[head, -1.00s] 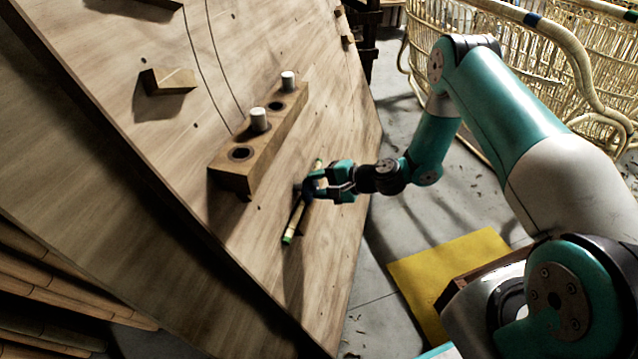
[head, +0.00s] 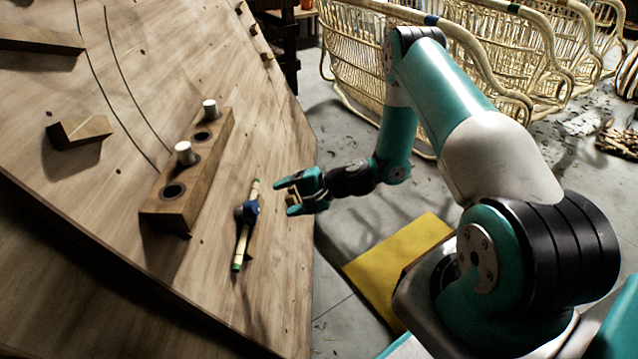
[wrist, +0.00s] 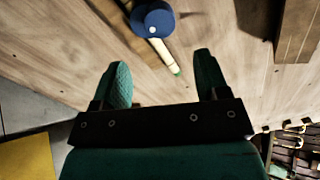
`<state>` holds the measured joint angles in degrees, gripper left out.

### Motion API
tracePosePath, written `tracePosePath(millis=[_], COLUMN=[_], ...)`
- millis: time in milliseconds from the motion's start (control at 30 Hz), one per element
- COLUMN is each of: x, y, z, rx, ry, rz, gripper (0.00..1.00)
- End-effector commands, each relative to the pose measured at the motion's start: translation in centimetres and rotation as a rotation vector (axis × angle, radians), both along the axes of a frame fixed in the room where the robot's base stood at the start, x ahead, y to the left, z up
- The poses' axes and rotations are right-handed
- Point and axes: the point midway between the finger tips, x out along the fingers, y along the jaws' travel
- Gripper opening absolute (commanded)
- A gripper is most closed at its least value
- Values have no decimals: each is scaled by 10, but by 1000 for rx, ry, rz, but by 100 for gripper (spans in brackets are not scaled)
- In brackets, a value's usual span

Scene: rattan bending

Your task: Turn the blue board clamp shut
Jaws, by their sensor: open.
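The blue board clamp (head: 246,212) is mounted on the slanted wooden board (head: 285,290). A pale bar with green ends (head: 241,246) runs through or under its round blue body; I cannot tell which.
A wooden block (head: 211,150) with holes and two white pegs is fixed on the board, left of the clamp. Another small wooden block (head: 80,131) sits farther left. Rattan furniture (head: 480,60) stands behind. A yellow mat (head: 372,278) lies on the floor.

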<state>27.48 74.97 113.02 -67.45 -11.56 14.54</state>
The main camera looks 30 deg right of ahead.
Motion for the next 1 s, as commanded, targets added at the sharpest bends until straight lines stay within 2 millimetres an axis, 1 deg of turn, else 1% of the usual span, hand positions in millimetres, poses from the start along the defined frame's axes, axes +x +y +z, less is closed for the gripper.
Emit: tracePosePath(millis=[33, 200, 400, 567, 1000], x=[-7, -29, -46, -51, -51], y=[-12, -41, -63, -69, -69], z=[9, 24, 35, 37, 37], rx=[1, 1, 0, 1, 1], ry=[0, 1, 0, 1, 1], rz=[-8, -7, -3, -2, 0], gripper=[68, 68, 68, 68, 68])
